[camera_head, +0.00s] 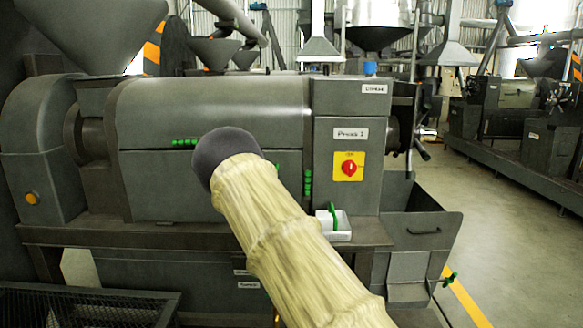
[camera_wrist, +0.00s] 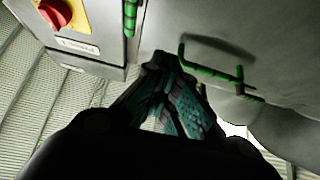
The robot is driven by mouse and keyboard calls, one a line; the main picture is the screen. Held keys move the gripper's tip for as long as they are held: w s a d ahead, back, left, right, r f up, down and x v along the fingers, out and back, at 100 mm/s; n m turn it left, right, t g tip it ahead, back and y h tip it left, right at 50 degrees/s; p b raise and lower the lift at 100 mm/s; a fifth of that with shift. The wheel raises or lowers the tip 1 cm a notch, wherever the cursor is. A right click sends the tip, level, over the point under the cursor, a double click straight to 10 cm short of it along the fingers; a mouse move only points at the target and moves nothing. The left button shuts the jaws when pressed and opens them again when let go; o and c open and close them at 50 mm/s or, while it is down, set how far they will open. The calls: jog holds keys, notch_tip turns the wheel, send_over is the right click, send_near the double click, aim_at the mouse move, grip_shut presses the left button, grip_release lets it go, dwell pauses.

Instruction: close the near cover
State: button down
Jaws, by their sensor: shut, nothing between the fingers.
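The near cover (camera_head: 215,100) is the curved grey upper panel of the front press, labelled Press 1. In the head view its lower edge sits along the seam above the flat front panel, with no clear gap showing. Its green handle (camera_head: 185,142) is on the lower edge, left of my arm. The wrist view shows a green bar handle (camera_wrist: 212,68) on a grey panel. My gripper (camera_wrist: 162,60) is shut and empty, its tips close to that panel and beside the handle's left end. Contact cannot be told. My arm hides the gripper in the head view.
The control box with a red switch (camera_head: 348,167) stands right of the cover. A small white tray (camera_head: 338,228) sits on the ledge below it. An open grey bin (camera_head: 430,226) is at the right. A mesh crate (camera_head: 75,308) is lower left.

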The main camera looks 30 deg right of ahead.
jog(key=shift+m+t+h, duration=0.3)
jog(key=shift+t+h, duration=0.6)
jog(key=p+x, duration=0.1)
jog(key=x, duration=0.4)
jog(key=s+r+p+x, duration=0.1)
jog(key=p+x, duration=0.1)
jog(key=x, duration=0.4)
jog(key=a+p+x, duration=0.1)
jog(key=p+x, duration=0.1)
jog(key=x, duration=0.4)
jog(key=shift+s+d+r, duration=0.1)
jog(key=shift+r, duration=0.3)
jog(key=shift+w+d+p, duration=0.3)
jog(key=shift+w, duration=0.1)
